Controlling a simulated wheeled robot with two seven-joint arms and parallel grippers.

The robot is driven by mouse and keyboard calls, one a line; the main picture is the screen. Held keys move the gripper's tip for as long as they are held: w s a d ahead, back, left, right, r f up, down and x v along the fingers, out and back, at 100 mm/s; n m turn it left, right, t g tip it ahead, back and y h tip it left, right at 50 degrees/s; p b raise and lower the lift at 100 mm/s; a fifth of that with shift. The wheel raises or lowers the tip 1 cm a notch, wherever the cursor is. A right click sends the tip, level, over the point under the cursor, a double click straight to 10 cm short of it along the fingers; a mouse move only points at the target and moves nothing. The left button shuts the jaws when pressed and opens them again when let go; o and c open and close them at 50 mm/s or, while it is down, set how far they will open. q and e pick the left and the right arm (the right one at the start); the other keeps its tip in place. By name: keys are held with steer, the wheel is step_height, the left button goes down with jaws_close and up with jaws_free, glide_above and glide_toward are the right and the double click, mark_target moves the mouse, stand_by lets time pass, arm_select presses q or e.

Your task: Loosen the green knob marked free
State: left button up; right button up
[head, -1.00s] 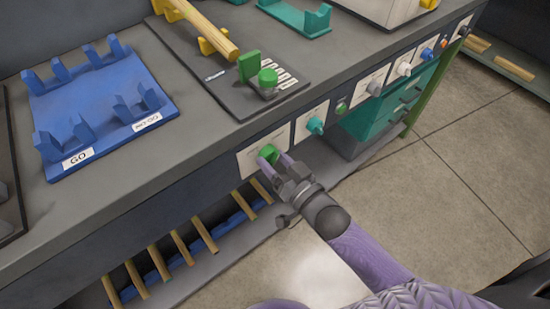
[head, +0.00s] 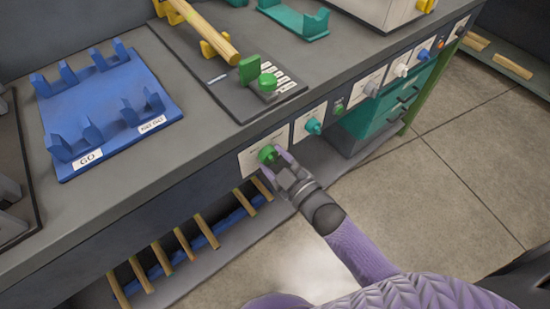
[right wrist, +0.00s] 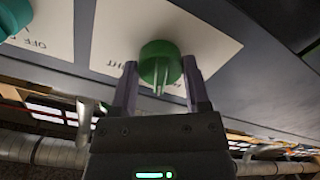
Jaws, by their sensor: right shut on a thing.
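A green knob (head: 266,154) sits on a white label plate (head: 248,163) on the bench's front panel. My right gripper (head: 275,160) is at this knob, its two purple fingers on either side of it. In the right wrist view the round green knob (right wrist: 160,62) is between the fingertips, which are shut on it. The plate's print is upside down there and partly covered; I can make out only letters like "HT", and no "free". My left gripper is not in view.
More knobs line the panel to the right, the nearest a teal one (head: 313,126). Above stands a fixture with another green knob (head: 267,82) beside several small labels. A blue rack (head: 110,110) lies left on the bench. Wooden bars (head: 160,258) fill the rack below.

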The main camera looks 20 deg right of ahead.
steer(key=n, duration=0.2)
steer(key=shift+n, duration=1.2)
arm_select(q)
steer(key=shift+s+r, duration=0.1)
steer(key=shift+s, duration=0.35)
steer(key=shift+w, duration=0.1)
arm_select(e)
steer(key=shift+n, duration=0.4)
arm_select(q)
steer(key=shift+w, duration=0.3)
arm_select(e)
steer(key=o, duration=1.3)
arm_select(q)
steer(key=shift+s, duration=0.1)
arm_select(e)
steer(key=shift+s, duration=0.1)
